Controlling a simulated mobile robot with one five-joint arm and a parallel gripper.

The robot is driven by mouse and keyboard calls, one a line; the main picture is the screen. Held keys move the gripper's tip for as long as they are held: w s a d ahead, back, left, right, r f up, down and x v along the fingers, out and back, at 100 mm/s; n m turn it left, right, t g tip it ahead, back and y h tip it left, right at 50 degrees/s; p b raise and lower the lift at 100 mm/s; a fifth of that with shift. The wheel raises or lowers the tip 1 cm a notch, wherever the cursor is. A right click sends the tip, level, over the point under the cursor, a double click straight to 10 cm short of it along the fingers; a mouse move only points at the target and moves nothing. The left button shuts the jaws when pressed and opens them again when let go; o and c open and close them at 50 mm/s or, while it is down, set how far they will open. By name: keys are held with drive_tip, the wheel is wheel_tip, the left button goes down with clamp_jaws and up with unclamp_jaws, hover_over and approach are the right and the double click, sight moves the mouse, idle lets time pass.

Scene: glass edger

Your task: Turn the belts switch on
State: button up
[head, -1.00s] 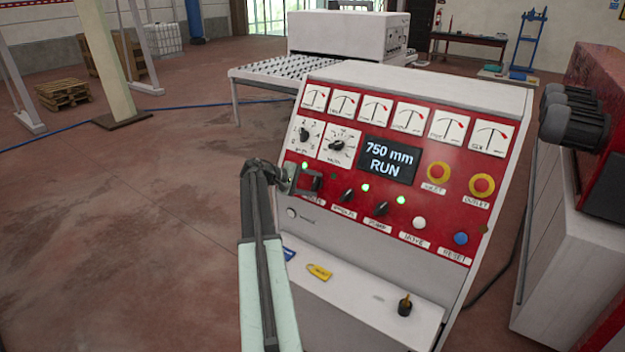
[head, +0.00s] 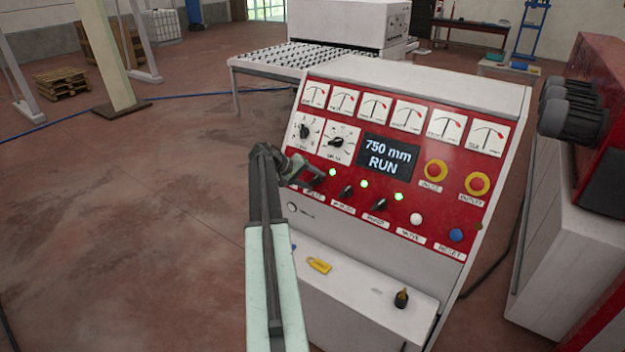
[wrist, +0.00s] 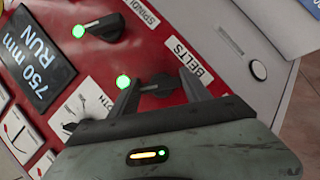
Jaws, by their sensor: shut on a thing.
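The belts switch (wrist: 158,86) is a dark knob on the red panel, beside its BELTS label (wrist: 187,58). My gripper (wrist: 160,80) has one finger on each side of the knob and is shut on it. A lamp (wrist: 123,82) by the knob glows green; the belts lamp also shows green in the head view (head: 332,172). The knob lies about parallel to the neighbouring spindle knob (wrist: 105,28). In the head view my gripper (head: 308,178) is at the panel's left side and mostly hides the belts switch.
The spindle knob (head: 346,191) and pump knob (head: 379,205) sit close to the right, with lit green lamps. The display (head: 388,158) reads 750 mm RUN. A ledge (head: 350,290) below holds a yellow tag (head: 319,265) and a black knob-like object (head: 401,298).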

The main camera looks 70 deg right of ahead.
idle(0.3)
drive_tip(key=o, duration=1.4)
drive_tip(key=w+a+r+p, duration=0.1)
drive_tip(key=w+a, duration=0.2)
drive_tip(key=w+a+r+p, duration=0.1)
drive_tip(key=w+a, duration=0.3)
drive_tip(key=w+a+r+p, duration=0.1)
drive_tip(key=w+a, duration=0.3)
drive_tip(key=shift+a, duration=0.25)
